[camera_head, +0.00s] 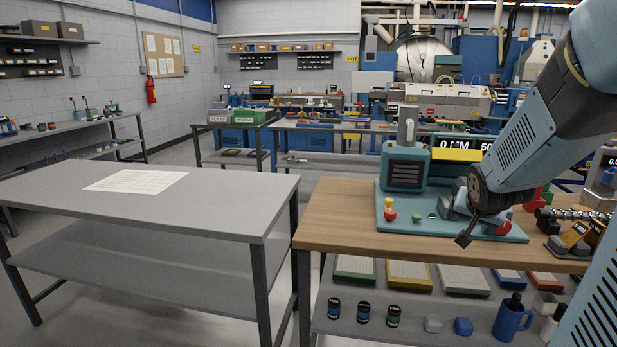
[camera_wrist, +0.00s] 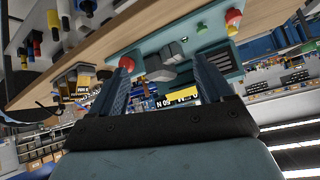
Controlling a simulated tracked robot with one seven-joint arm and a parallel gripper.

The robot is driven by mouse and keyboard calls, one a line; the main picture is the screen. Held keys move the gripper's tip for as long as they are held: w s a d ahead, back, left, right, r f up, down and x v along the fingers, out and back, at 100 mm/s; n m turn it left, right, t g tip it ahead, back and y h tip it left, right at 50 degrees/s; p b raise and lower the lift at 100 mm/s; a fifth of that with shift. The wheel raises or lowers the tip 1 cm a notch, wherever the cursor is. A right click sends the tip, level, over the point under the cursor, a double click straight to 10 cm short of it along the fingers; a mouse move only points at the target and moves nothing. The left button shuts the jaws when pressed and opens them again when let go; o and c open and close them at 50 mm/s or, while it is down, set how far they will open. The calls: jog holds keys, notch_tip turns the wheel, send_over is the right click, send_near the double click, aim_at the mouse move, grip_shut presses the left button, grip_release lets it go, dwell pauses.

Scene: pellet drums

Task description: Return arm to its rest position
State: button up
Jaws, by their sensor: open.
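My arm reaches in from the right in the head view and bends down over the wooden bench (camera_head: 345,215). My gripper (camera_wrist: 165,70) is open, with two blue ribbed fingers spread apart and nothing seen between them in the wrist view. In the head view its dark end is low near the front of a teal bench machine (camera_head: 405,168), and my arm hides part of that machine. The machine's teal base, red knobs and grey lever show tilted past the fingers in the wrist view. I cannot tell whether the gripper touches anything.
A grey table (camera_head: 220,205) with a white sheet (camera_head: 137,180) stands left of the bench. Dark tools (camera_head: 570,235) lie on the bench's right side. The bench's front left is clear.

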jog(key=s+a+r+n+g+y, duration=0.1)
jog(key=s+a+r+n, duration=0.2)
jog(key=s+a, duration=0.3)
jog(key=s+a+r+n+g+y, duration=0.2)
jog(key=s+a, duration=0.5)
jog(key=s, duration=0.6)
notch_tip(320, 180, up, 2)
jog(key=shift+s+a+r+n, duration=0.15)
jog(key=shift+a+n, duration=0.1)
jog(key=shift+n, duration=0.55)
